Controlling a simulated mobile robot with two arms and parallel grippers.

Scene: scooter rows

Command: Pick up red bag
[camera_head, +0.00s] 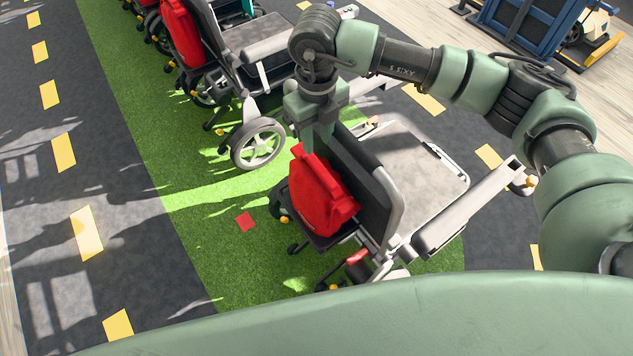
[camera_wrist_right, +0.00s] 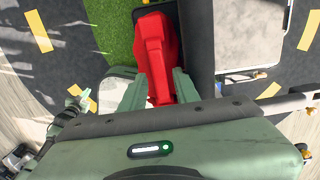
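A red bag (camera_head: 320,193) hangs on the back of the nearest mobility scooter's seat (camera_head: 366,180). My right gripper (camera_head: 316,146) points down at the top of this bag. In the right wrist view the bag (camera_wrist_right: 157,48) reaches between the two fingers of my right gripper (camera_wrist_right: 160,85). The fingers stand apart on either side of its narrow upper part, and the gripper looks open; contact is hard to tell. A second red bag (camera_head: 182,32) hangs on the scooter behind, at the upper left. My left gripper is not in view.
The scooters stand in a row on a green strip (camera_head: 180,230) beside dark paving with yellow dashes. The near scooter's armrest (camera_head: 465,212) lies right of the bag. A blue rack (camera_head: 530,25) stands at the upper right. The strip left of the bag is mostly clear.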

